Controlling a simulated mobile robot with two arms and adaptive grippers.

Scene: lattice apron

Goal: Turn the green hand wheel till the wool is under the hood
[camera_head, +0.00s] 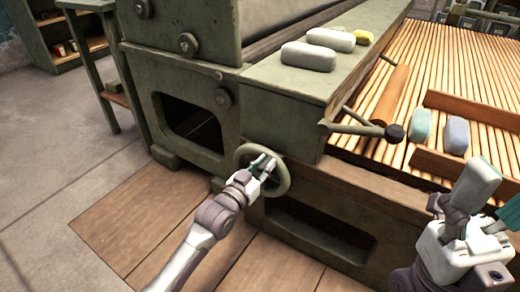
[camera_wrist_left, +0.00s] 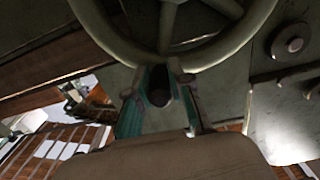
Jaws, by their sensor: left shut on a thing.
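The green hand wheel (camera_head: 284,178) is on the front of the green machine. My left gripper (camera_head: 262,164) is at the wheel, its fingers inside the rim in the head view. In the left wrist view the wheel rim (camera_wrist_left: 228,46) and spokes fill the top, and the left gripper (camera_wrist_left: 160,88) is shut on a dark handle between its teal fingers. A teal block (camera_head: 420,125) and a lavender block (camera_head: 457,136), perhaps the wool, are on the slatted lattice (camera_head: 440,62). Which part is the hood is unclear. My right gripper (camera_head: 508,212) is cut off at the right edge.
A lever with a dark knob (camera_head: 394,133) sticks out over the lattice. Wooden rails (camera_head: 475,111) cross it. The floor at left is clear.

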